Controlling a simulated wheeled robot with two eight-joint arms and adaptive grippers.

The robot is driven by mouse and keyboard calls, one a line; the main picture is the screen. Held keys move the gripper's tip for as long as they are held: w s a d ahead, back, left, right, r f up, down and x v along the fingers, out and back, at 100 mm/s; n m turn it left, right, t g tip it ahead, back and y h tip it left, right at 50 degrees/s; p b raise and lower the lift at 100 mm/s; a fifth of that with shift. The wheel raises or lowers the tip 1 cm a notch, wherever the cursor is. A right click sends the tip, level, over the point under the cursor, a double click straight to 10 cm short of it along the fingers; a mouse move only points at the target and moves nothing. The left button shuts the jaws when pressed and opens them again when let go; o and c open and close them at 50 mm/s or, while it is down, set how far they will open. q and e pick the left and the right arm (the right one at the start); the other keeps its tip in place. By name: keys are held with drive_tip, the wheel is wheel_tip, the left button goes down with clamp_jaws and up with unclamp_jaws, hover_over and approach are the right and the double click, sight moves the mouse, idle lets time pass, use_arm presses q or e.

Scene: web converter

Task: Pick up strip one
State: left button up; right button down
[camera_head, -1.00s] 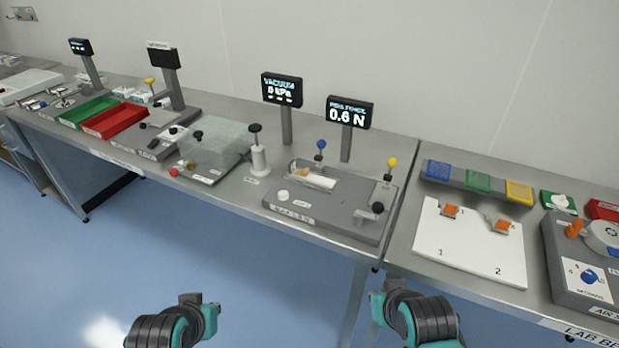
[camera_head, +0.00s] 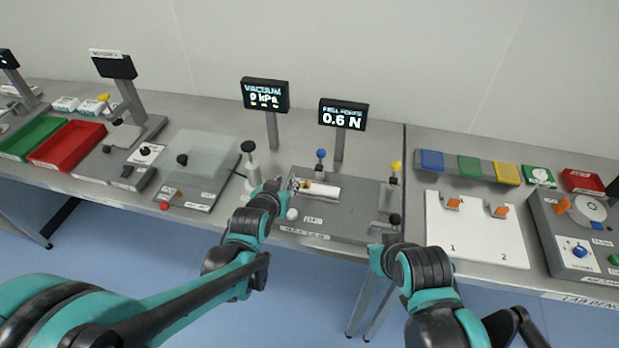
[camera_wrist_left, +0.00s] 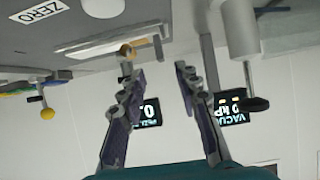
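A pale strip (camera_head: 319,190) with an orange-tan end lies on the grey peel-force fixture (camera_head: 350,217); I cannot read a number on it. It also shows in the left wrist view (camera_wrist_left: 98,47), its tan end (camera_wrist_left: 126,49) toward the fingers. Two orange-tabbed pieces (camera_head: 451,203) (camera_head: 499,210) sit on the white board (camera_head: 474,248), which is marked 1 and 2. My left gripper (camera_head: 292,186) is at the left end of the fixture; the left wrist view shows its fingers (camera_wrist_left: 158,75) apart and nothing between them. My right arm's end (camera_head: 380,255) shows near the table's front edge; its fingers cannot be made out.
A black-knobbed post (camera_head: 250,160) stands just left of my left gripper. Blue (camera_head: 321,157) and yellow (camera_head: 395,169) knobs rise from the fixture. Two displays (camera_head: 265,96) (camera_head: 344,115) stand behind. A clear-covered box (camera_head: 192,160) is further left.

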sight(291, 179)
use_arm(q)
drive_tip(key=b+x, duration=0.1)
drive_tip(key=x, duration=0.2)
drive_tip(key=b+x, duration=0.2)
drive_tip(key=x, duration=0.1)
drive_tip(key=shift+w+f, duration=0.2)
drive_tip(key=shift+f, duration=0.3)
drive_tip(key=shift+w+d+f, duration=0.1)
drive_tip(key=shift+w, duration=0.25)
drive_tip(key=shift+s, duration=0.1)
drive_tip(key=shift+c, duration=0.3)
clamp_jaws()
